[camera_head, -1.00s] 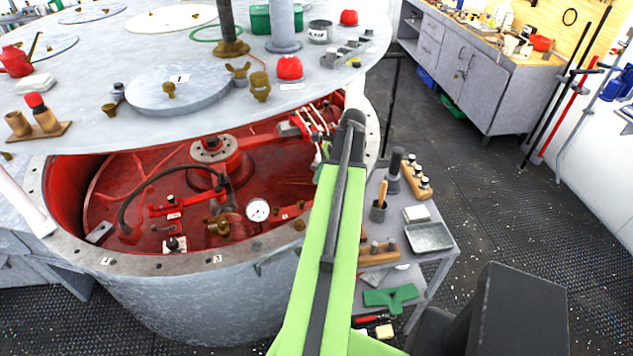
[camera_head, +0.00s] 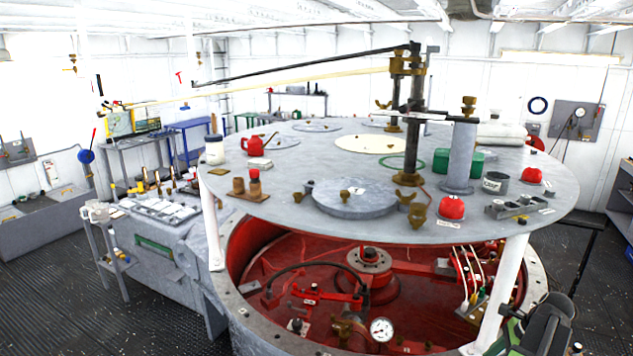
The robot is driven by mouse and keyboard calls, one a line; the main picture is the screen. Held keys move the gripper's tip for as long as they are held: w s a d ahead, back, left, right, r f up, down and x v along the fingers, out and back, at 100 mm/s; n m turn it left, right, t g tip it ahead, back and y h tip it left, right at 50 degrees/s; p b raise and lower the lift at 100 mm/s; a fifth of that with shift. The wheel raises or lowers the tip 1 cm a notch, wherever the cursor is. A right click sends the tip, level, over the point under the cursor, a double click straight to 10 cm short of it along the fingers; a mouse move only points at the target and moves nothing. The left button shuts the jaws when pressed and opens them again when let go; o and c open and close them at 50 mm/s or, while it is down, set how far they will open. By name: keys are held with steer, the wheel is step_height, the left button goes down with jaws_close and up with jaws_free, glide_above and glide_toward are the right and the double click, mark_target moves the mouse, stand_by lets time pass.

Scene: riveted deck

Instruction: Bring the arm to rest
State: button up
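A dark joint and a bit of the green link of my arm show at the lower right edge of the head view, in front of the round vessel's rim. The rest of the arm is cut off by the frame's bottom. My gripper's fingers do not show, so I see neither their opening nor anything held.
A large round grey deck (camera_head: 300,222) stands on white posts over an open red-lined vessel (camera_head: 262,318). Red knobs, brass fittings and a tall dark column (camera_head: 412,150) stand on it. A grey bench (camera_head: 168,232) is at left. Dark floor (camera_head: 60,300) is clear at lower left.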

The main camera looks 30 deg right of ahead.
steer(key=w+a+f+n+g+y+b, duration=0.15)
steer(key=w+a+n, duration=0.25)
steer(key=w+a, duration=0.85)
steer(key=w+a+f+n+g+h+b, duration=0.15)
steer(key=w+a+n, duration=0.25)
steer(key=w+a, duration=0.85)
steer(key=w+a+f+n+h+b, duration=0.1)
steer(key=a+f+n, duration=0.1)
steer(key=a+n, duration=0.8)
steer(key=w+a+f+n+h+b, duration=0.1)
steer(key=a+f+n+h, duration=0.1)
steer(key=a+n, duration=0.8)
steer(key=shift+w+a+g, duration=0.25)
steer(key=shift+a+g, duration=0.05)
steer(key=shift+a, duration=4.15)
